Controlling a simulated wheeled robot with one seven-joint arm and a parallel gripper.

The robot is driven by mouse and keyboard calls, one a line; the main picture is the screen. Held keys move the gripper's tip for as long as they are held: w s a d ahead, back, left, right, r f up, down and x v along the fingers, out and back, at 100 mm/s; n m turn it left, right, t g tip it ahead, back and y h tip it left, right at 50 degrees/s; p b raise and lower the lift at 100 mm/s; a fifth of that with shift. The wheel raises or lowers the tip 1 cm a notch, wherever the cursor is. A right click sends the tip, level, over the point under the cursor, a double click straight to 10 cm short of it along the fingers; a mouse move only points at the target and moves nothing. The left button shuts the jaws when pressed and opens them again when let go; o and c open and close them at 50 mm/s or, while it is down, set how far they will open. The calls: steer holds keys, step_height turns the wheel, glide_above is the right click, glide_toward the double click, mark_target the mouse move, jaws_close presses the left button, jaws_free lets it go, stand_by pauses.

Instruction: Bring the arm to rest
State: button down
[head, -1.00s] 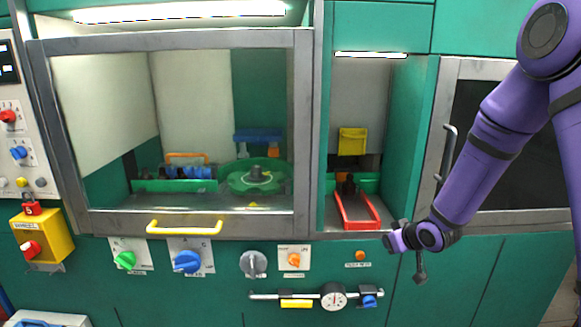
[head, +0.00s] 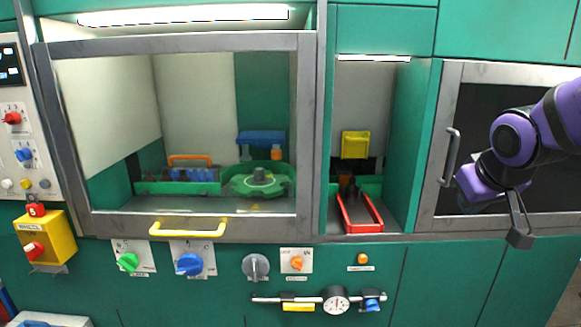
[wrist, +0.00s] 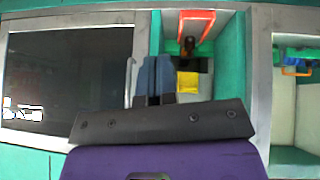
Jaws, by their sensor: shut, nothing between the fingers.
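My purple arm reaches in from the right in the head view. My gripper (head: 520,236) hangs in front of the right-hand cabinet door, near its lower edge. In the wrist view my gripper (wrist: 153,78) shows its two fingers side by side, shut with nothing between them. It is apart from the red tray (head: 361,226), which sits in the open middle bay with a dark bottle (head: 349,190) at its back end. The tray also shows at the top of the wrist view (wrist: 208,17).
A glazed hood with a yellow handle (head: 187,230) stands at left, with a green carousel (head: 240,190) inside. The dark door at right has a grey handle (head: 450,157). Knobs and a gauge (head: 336,299) line the front panel. A yellow bin (head: 355,144) hangs in the bay.

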steer(key=s+a+r+g, duration=0.1)
steer(key=s+r, duration=0.1)
steer(key=s, duration=0.6)
steer(key=s+r+m+y, duration=0.1)
steer(key=s+r, duration=0.1)
steer(key=s, duration=0.6)
steer(key=shift+s+a+g, duration=0.2)
steer(key=shift+a+g, duration=0.15)
steer(key=shift+g, duration=0.05)
stand_by(1.9)
